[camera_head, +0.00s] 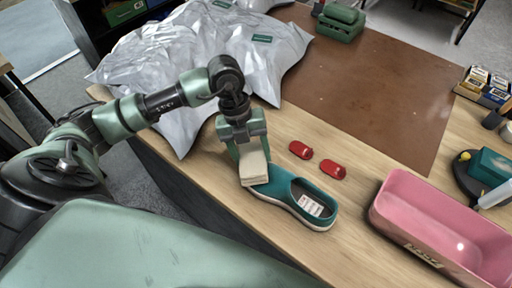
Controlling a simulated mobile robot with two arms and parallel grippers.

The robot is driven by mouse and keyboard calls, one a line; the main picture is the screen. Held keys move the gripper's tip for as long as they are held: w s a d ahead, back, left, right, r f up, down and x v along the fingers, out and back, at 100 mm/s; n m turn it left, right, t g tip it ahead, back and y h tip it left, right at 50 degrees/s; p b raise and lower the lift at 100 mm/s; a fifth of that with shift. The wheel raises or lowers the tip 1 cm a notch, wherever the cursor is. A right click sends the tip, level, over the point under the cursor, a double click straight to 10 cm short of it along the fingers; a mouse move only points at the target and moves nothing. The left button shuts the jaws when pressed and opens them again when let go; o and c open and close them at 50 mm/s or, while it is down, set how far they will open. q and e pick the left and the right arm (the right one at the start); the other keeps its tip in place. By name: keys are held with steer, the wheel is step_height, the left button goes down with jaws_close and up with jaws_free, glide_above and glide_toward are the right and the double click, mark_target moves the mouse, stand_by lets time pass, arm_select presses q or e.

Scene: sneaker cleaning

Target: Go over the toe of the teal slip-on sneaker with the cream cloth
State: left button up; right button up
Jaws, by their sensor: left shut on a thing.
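The teal slip-on sneaker (290,199) lies on the wooden table near its front edge. Its toe points to the left and its opening faces up, with a pale label inside. My left gripper (247,150) is over the toe end, pointing down and shut on the folded cream cloth (254,168). The cloth is at the toe and covers part of it; whether it presses on the shoe is hard to tell. My right gripper is not in view.
Two small red objects (301,150) (333,170) lie just behind the sneaker. A pink bin (392,222) stands to the right. Silvery plastic bags (190,58) cover the back left. A brown mat (372,84) lies behind, mostly bare, with a green case (340,22) at its far end.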

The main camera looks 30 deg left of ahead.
mark_target(241, 165)
arm_select(q)
steer(key=shift+s+a+f, duration=0.1)
steer(key=shift+s+a, duration=0.05)
steer(key=shift+s, duration=0.9)
steer(key=shift+s+a+f, duration=0.1)
steer(key=shift+s, duration=0.9)
steer(key=shift+w+d+b, duration=0.2)
steer(key=shift+w+b, duration=0.15)
steer(key=shift+w, duration=1)
steer(key=shift+w+d+b, duration=0.2)
steer(key=shift+w+b, duration=0.1)
steer(key=shift+w, duration=1.1)
steer(key=shift+w+d+b, duration=0.2)
steer(key=shift+w+b, duration=0.15)
steer(key=shift+w, duration=1)
